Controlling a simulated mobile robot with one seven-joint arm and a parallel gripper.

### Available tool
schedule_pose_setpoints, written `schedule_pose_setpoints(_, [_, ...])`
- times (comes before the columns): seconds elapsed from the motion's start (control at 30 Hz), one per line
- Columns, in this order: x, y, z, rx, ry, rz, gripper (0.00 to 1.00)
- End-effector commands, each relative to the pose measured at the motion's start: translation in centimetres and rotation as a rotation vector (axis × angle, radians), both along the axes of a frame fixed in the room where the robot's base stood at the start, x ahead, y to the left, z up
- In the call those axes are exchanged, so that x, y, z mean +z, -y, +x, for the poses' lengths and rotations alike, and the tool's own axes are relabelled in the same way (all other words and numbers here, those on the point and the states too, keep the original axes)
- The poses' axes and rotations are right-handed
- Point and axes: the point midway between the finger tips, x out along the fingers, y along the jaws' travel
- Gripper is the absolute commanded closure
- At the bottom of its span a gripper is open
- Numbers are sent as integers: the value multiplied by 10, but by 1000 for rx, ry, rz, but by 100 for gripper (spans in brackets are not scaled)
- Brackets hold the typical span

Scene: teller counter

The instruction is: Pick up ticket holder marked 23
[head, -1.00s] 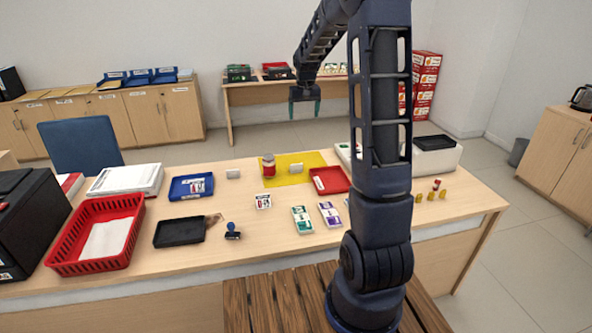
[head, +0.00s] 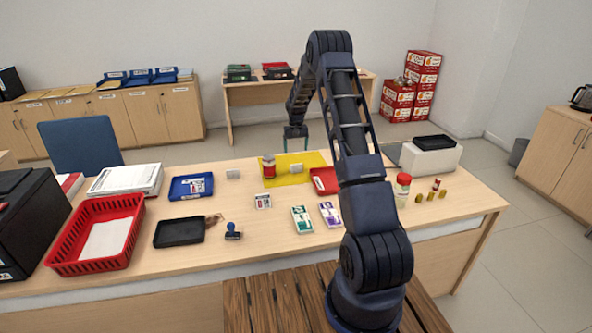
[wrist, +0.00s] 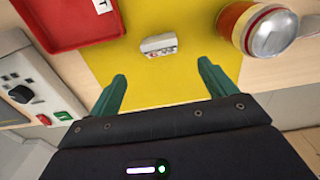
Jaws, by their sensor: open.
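A small white block-shaped holder (head: 296,169) stands on the yellow mat (head: 316,158) in the head view. The wrist view shows it (wrist: 158,45) with small dark and reddish marks on its face, too small to read as a number. My gripper (head: 296,146) is above the mat, over the holder there. In the wrist view its green fingers (wrist: 162,72) are apart and empty, with the holder ahead of the gap between them, not touching.
A jar (head: 268,166) with a red band stands on the mat left of the holder. A red tray (head: 325,181) lies to its right, partly behind my arm. A blue tray (head: 190,187) and card stacks (head: 301,219) lie around.

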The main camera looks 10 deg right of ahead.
Motion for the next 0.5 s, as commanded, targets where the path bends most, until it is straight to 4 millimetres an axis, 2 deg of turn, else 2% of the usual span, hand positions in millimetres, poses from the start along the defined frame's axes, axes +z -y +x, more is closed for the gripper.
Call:
schedule_pose_setpoints(0.23, [-18,0,1,0,-3,0,16])
schedule_pose_setpoints(0.5, [-55,0,1,0,-3,0,16])
